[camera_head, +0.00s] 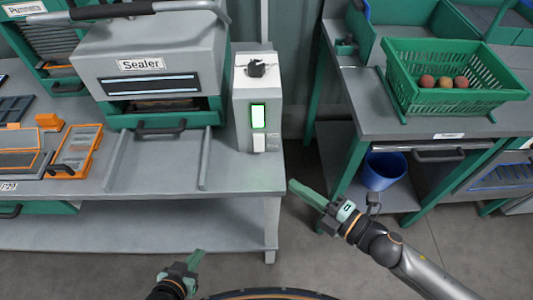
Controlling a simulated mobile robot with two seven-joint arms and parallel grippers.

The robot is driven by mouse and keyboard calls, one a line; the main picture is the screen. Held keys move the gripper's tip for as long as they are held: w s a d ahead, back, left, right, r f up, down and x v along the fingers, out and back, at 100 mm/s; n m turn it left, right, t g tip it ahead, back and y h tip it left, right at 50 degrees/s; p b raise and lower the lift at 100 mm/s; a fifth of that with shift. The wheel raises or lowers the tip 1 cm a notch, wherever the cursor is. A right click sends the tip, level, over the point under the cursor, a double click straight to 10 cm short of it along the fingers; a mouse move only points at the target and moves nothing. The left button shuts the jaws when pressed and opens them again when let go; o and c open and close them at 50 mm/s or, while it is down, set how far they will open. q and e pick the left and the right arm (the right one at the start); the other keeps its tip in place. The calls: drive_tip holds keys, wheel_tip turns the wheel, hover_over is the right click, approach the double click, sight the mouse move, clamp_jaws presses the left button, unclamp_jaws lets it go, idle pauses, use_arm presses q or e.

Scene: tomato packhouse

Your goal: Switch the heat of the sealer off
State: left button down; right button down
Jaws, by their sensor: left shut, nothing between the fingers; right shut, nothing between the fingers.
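The sealer (145,65) is a grey machine with a green lower frame and a long handle bar on top, standing on the grey bench at the upper left. To its right stands a pale control box (242,128) with a black knob (256,68) on top. A lit green-edged display (258,115) and a small white rocker-like switch (259,143) are on its front. My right gripper (302,190) is shut and empty, in front of and to the right of the box, beyond the bench's right edge. My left gripper (195,259) is shut and empty, low in front of the bench.
A green crate (420,95) with several tomatoes sits on the right table, with a blue bucket (383,171) below. Orange-edged trays (75,150) lie on the bench at left. A gap of open floor separates the bench and the right table.

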drive_tip(key=p, duration=0.1)
approach(254, 148)
drive_tip(key=a, duration=0.3)
drive_tip(key=shift+s+a+r, duration=0.2)
drive_tip(key=shift+s+r, duration=0.05)
drive_tip(key=w, duration=0.3)
drive_tip(key=shift+w+a+f, duration=0.2)
drive_tip(key=shift+a+f, duration=0.1)
drive_tip(key=shift+f, duration=0.1)
drive_tip(key=shift+w+f, duration=0.1)
drive_tip(key=shift+w, duration=0.45)
